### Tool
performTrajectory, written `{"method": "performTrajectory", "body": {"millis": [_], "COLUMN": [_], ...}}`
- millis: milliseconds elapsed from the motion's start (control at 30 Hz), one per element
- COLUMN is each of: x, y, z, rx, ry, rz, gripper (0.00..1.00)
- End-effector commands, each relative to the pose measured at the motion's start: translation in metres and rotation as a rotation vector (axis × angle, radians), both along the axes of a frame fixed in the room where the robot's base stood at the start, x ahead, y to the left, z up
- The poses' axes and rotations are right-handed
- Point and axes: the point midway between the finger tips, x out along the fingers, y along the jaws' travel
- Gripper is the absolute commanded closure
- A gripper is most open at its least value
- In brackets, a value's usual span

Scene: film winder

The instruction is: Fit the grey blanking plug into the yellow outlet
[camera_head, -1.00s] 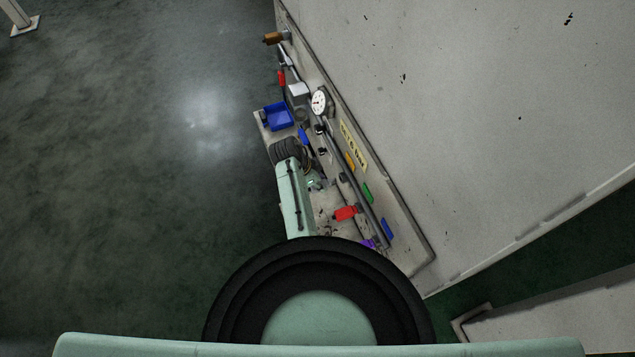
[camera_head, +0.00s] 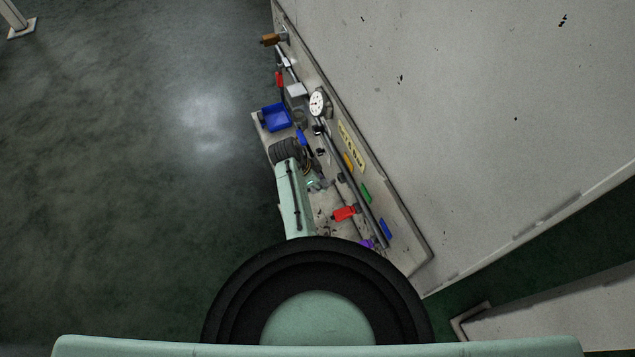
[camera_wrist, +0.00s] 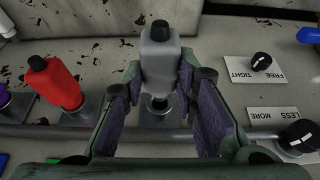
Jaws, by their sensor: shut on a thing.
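The grey blanking plug (camera_wrist: 160,55), a grey block with a black top, stands upright between the fingertips of my gripper (camera_wrist: 160,78) in the wrist view. The fingers are shut on it. Below it is a metal fitting on a square base (camera_wrist: 160,112); I cannot tell whether the plug touches this fitting. In the head view my gripper (camera_head: 314,184) is small and mostly hidden by my arm. A yellow piece (camera_head: 349,161) lies along the panel there; I cannot tell whether it is the outlet. No yellow outlet shows in the wrist view.
A red handle (camera_wrist: 56,82) on a metal base stands left of the gripper. Black knobs (camera_wrist: 262,62) with labels are at the right. A pipe (camera_wrist: 60,131) crosses in front. The head view shows a blue bin (camera_head: 276,117) and gauge (camera_head: 319,102) farther along the bench.

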Motion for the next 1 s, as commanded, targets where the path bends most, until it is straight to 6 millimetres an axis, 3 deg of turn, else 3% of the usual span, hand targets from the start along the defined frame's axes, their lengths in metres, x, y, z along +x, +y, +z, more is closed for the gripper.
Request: {"method": "performTrajectory", "body": {"millis": [1000], "x": [0.011], "y": [-0.025], "z": [0.000], "rx": [0.000], "ry": [0.000], "rz": [0.000], "gripper": [1.00]}}
